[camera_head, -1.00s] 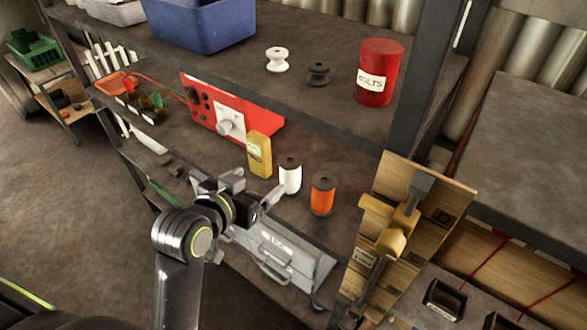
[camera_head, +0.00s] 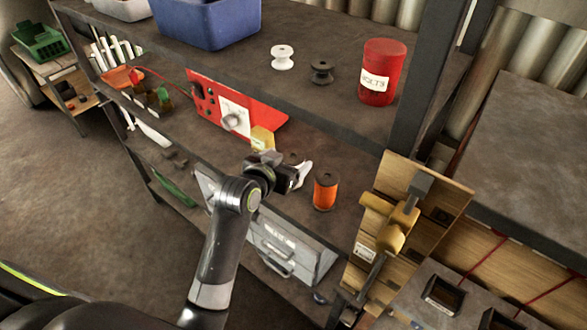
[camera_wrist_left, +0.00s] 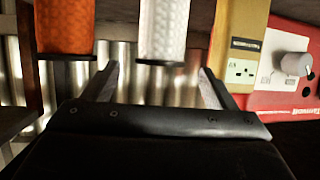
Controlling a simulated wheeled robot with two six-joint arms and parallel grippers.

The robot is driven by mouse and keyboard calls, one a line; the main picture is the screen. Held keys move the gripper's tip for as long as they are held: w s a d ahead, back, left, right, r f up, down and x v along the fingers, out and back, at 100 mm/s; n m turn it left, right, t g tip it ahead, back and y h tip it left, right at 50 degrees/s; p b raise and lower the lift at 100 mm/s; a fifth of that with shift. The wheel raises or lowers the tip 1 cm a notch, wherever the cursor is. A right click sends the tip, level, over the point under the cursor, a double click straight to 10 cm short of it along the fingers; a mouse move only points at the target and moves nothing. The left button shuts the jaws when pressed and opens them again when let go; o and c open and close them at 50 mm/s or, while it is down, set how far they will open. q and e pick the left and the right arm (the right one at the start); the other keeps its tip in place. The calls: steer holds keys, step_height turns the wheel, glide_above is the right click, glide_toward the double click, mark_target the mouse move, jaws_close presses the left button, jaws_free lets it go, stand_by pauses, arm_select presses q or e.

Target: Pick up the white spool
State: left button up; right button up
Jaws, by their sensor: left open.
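The white spool (camera_head: 303,172) stands on the middle shelf beside the orange spool (camera_head: 325,190), mostly hidden behind my left gripper (camera_head: 284,171) in the head view. In the left wrist view the white spool (camera_wrist_left: 163,30) hangs from the top edge, between the orange spool (camera_wrist_left: 66,26) and the yellow meter (camera_wrist_left: 238,60). My left gripper (camera_wrist_left: 157,82) is open and empty, its two fingers spread to either side of the white spool's line. The spool appears just beyond the fingertips. My right gripper is not in view.
A red panel (camera_head: 262,112) stands behind the yellow meter (camera_head: 262,139). A grey toolbox (camera_head: 300,250) lies below. The upper shelf above holds a white insulator (camera_head: 282,58), a dark one (camera_head: 321,72), a red can (camera_head: 381,72) and a blue bin (camera_head: 207,22).

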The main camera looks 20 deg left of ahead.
mark_target(293, 156)
arm_select(q)
steer(key=shift+p+x, duration=0.5)
steer(key=shift+x, duration=1.8)
steer(key=shift+f, duration=0.1)
steer(key=shift+c, duration=0.5)
steer(key=c, duration=1.4)
